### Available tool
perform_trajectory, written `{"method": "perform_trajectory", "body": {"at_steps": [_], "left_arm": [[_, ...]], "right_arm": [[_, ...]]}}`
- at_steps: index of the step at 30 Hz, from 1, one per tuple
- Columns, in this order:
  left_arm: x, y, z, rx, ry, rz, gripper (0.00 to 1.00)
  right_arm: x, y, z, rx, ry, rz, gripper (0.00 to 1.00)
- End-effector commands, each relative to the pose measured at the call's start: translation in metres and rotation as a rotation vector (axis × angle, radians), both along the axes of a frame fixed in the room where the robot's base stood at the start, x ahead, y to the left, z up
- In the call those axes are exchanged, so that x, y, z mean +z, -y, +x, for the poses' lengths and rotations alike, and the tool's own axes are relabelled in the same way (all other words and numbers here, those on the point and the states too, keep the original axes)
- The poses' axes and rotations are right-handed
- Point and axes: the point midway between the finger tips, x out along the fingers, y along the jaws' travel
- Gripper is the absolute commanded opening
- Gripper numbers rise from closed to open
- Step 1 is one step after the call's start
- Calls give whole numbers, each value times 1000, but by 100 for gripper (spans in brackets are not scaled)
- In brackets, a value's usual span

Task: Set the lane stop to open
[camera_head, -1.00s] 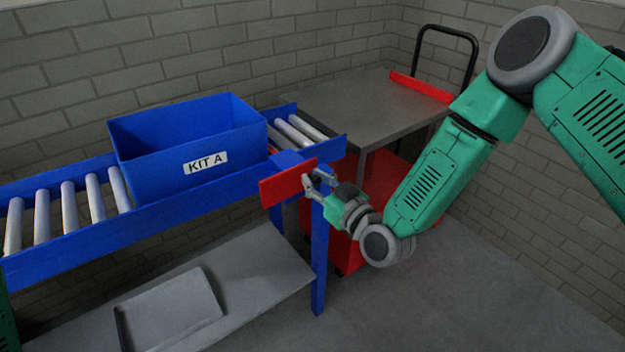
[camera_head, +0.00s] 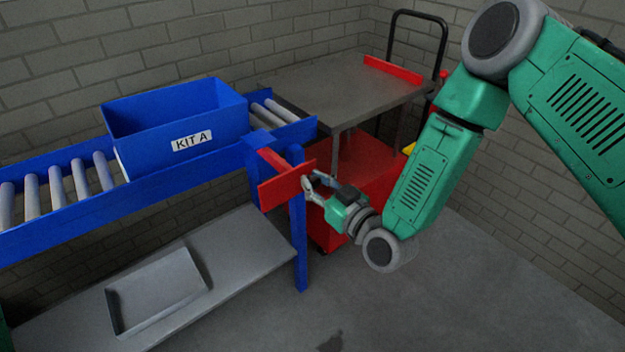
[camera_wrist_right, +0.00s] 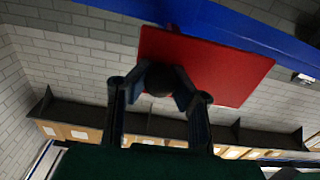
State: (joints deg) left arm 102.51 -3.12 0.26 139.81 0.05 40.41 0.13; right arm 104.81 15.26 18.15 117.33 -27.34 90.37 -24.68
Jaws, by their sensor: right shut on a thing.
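The lane stop shows as a red plate (camera_head: 287,178) at the right end of the blue roller conveyor, by its blue bracket (camera_head: 262,145). It stands upright and angled out from the side rail. My right gripper (camera_head: 312,185) is at the plate's right part. In the right wrist view the red plate (camera_wrist_right: 205,68) fills the upper middle, and my right gripper (camera_wrist_right: 160,88) is shut on a dark round knob (camera_wrist_right: 159,81) in front of it. The knob is mostly hidden in the head view. My left gripper is not in view.
A blue KIT A bin (camera_head: 180,125) sits on the rollers (camera_head: 80,185) left of the stop. A red cart with a grey top (camera_head: 335,85) stands beyond the conveyor's end. A grey shelf (camera_head: 230,250) with a shallow tray (camera_head: 158,290) lies below. Floor to the right is clear.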

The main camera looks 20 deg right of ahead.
Motion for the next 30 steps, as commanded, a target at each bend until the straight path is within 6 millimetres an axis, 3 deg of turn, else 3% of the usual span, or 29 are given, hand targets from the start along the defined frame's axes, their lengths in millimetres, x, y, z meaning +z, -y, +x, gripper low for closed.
{"method": "perform_trajectory", "body": {"at_steps": [2,3,4,5,17,30], "left_arm": [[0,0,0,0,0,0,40],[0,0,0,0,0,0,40],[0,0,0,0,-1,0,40],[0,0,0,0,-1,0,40],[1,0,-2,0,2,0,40],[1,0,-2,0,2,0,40]], "right_arm": [[-3,0,-1,5,-6,0,0],[-3,0,-1,6,-7,1,29],[-3,0,-1,6,-7,1,39],[-2,0,-1,7,-6,2,43],[-1,1,-8,9,-4,4,43],[-3,33,-87,7,-8,4,43]]}}
